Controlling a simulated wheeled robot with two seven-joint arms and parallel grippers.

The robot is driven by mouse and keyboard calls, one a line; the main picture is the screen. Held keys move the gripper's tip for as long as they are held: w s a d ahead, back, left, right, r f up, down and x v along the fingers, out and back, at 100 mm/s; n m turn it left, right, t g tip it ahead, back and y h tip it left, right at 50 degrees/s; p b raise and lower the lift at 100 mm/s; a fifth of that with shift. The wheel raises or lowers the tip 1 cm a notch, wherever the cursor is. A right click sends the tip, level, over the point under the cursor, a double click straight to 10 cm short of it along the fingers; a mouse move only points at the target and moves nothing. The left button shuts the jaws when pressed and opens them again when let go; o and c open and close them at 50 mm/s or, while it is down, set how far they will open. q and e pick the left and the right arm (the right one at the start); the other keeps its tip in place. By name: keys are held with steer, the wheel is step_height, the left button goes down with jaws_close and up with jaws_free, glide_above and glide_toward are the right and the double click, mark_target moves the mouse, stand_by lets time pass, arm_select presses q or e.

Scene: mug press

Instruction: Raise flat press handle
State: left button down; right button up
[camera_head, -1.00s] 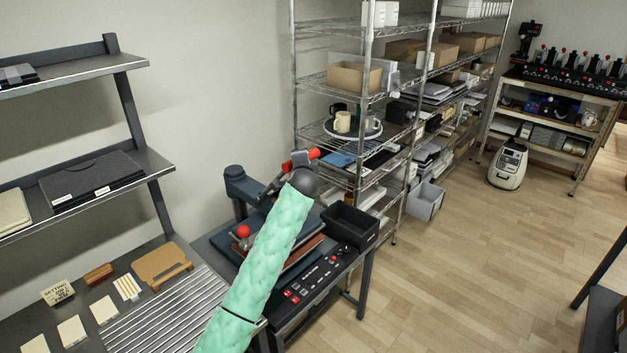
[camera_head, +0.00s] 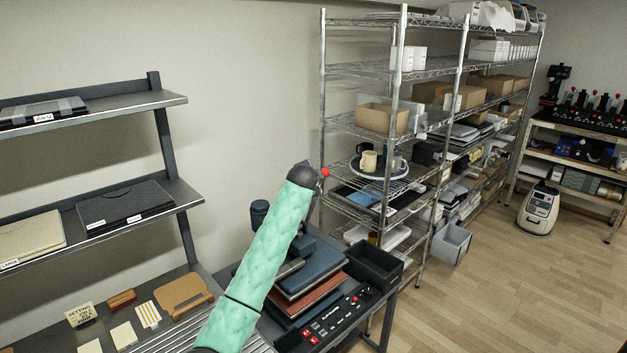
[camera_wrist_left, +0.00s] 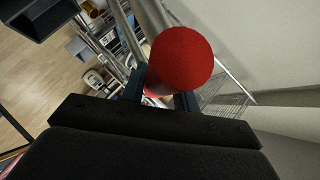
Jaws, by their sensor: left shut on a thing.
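The flat press (camera_head: 312,262) stands on the bench, partly hidden behind my green-sleeved left arm. Its blue-grey upper plate lies above a reddish-brown layer. The dark press post (camera_head: 259,213) shows left of the arm. In the left wrist view, the round red knob of the handle (camera_wrist_left: 181,60) sits between the fingers of my left gripper (camera_wrist_left: 160,93), which is shut on it. In the head view, a bit of red knob (camera_head: 326,172) shows just beyond my wrist; the fingers are mostly hidden there. My right gripper is not in view.
A black bin (camera_head: 373,267) stands right of the press, behind a control panel (camera_head: 336,321) with red buttons. Wire shelving (camera_head: 385,207) rises close behind. A dark shelf rack (camera_head: 150,205) stands left. The floor (camera_head: 480,300) at right is clear.

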arm_select(q)
steer(key=shift+w+a+r, duration=0.15)
steer(key=shift+a+r, duration=0.05)
steer(key=shift+a, duration=0.05)
steer(key=c, duration=1.2)
jaws_free()
steer(key=shift+c, duration=0.2)
steer(key=shift+o, duration=0.8)
steer(key=shift+w+a+f, duration=0.1)
steer(key=shift+w, duration=0.05)
steer(key=shift+f, duration=0.1)
steer(key=shift+s+b, duration=0.5)
steer(key=shift+s, duration=0.05)
steer(key=b+v, duration=0.3)
steer(key=v, duration=0.3)
steer(key=shift+s+a+r, duration=0.2)
steer(key=shift+r, duration=0.15)
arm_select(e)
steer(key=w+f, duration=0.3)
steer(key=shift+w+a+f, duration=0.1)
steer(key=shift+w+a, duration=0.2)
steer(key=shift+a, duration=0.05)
